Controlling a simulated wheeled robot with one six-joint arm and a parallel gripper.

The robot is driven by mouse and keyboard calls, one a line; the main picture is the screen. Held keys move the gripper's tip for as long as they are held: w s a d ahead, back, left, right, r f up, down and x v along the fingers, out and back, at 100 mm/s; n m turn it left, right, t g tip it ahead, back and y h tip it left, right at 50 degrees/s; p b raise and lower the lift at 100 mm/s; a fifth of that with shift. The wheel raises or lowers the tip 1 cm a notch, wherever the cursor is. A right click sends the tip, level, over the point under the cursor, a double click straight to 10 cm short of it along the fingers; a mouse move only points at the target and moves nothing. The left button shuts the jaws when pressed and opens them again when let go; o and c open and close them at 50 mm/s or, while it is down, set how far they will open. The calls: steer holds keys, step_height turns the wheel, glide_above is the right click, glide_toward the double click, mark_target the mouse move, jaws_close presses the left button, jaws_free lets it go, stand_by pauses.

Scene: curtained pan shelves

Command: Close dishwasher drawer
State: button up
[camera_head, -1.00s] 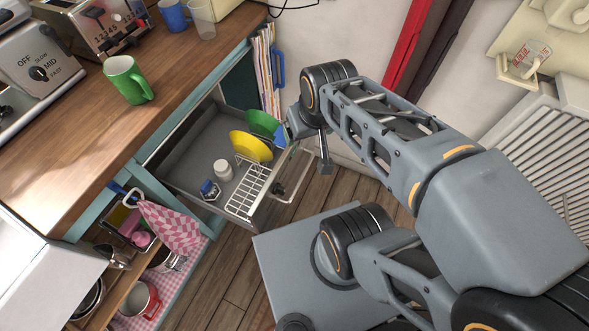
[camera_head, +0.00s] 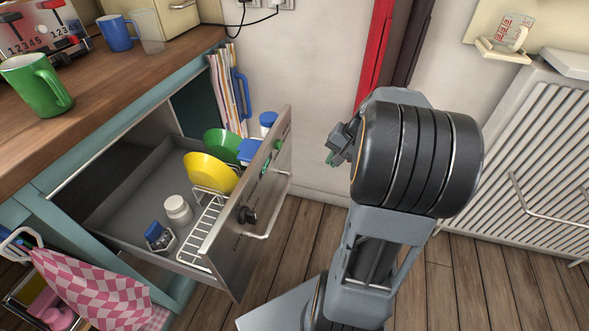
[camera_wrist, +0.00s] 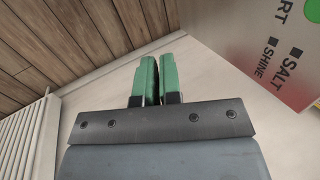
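The dishwasher drawer (camera_head: 135,212) is pulled out of the counter unit in the head view. Its steel front panel (camera_head: 226,245) has a dark knob and a bar handle (camera_head: 270,212). In the wrist view the panel (camera_wrist: 285,50) fills the upper right, with printed words such as SALT and SHINE. My gripper (camera_head: 331,157) is right of the panel in the head view, apart from it. In the wrist view my gripper (camera_wrist: 158,75) shows two green fingers nearly together, with nothing between them.
The drawer holds a yellow plate (camera_head: 208,173), a green plate (camera_head: 222,144), a white jar (camera_head: 178,209) and a wire rack (camera_head: 205,228). A radiator (camera_head: 530,150) stands right. A checked cloth (camera_head: 85,290) hangs lower left. The wooden floor (camera_head: 285,240) beside the drawer is clear.

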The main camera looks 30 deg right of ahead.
mark_target(287, 150)
steer(key=shift+m+t+y, duration=0.4)
steer(key=shift+t, duration=0.2)
steer(key=d+f, duration=0.1)
steer(key=w+d+f+b, duration=0.1)
steer(key=d+f, duration=0.1)
steer(key=shift+w+b, duration=0.3)
jaws_close()
steer(key=w+r+n+t+y, duration=0.1)
steer(key=w+r+t+y, duration=0.1)
steer(key=w+r, duration=0.25)
steer(key=b+x, duration=0.1)
steer(key=x, duration=0.2)
steer(key=a+r+b+x, duration=0.1)
steer(key=x, duration=0.3)
steer(key=b+x, duration=0.1)
steer(key=x, duration=0.2)
steer(key=shift+w+a, duration=0.3)
steer(key=shift+w, duration=0.25)
steer(key=shift+w+a+r, duration=0.15)
steer(key=shift+w+a, duration=0.4)
steer(key=shift+w, duration=0.05)
